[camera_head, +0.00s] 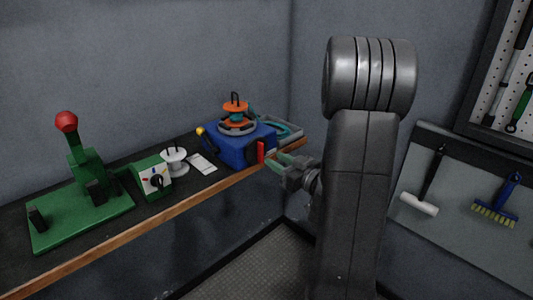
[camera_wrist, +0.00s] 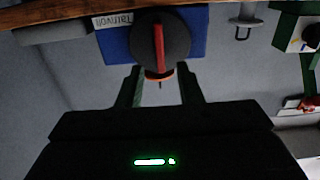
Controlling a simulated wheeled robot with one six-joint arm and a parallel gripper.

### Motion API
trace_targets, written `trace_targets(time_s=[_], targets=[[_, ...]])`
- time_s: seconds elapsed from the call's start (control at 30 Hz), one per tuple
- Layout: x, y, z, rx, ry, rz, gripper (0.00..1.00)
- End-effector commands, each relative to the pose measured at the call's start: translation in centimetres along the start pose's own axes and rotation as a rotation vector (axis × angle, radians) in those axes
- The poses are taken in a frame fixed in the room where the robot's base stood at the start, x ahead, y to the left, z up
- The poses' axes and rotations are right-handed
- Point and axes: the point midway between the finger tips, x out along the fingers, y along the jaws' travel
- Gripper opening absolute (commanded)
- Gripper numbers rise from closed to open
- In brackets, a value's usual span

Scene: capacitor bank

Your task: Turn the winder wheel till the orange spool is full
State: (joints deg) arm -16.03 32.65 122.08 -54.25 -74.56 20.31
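The blue winder box (camera_head: 226,146) stands near the right end of the bench. The orange spool (camera_head: 235,108) sits on top, above a grey ring (camera_head: 238,127). A black disc (camera_head: 252,151) with an upright red bar (camera_head: 261,152) is on its front face. My gripper (camera_head: 272,162) is just in front of the disc and bar. Its green fingers (camera_wrist: 161,80) are apart, with nothing visibly held. How much is wound on the spool is unclear.
Left along the bench are a white spool (camera_head: 175,163), a white card (camera_head: 202,164), a green box with a dial (camera_head: 152,180) and a green press with a red knob (camera_head: 66,122). The wooden bench edge (camera_head: 160,222) runs below.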

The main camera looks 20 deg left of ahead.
Motion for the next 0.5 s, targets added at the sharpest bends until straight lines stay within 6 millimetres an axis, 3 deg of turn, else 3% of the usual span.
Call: trace_targets(time_s=[0.2, 0.5], targets=[[3.4, -0.1, -0.1, -0.001, 0.001, -0.004, 0.33], [5.2, 0.0, 0.0, 0.000, 0.000, 0.000, 0.33]])
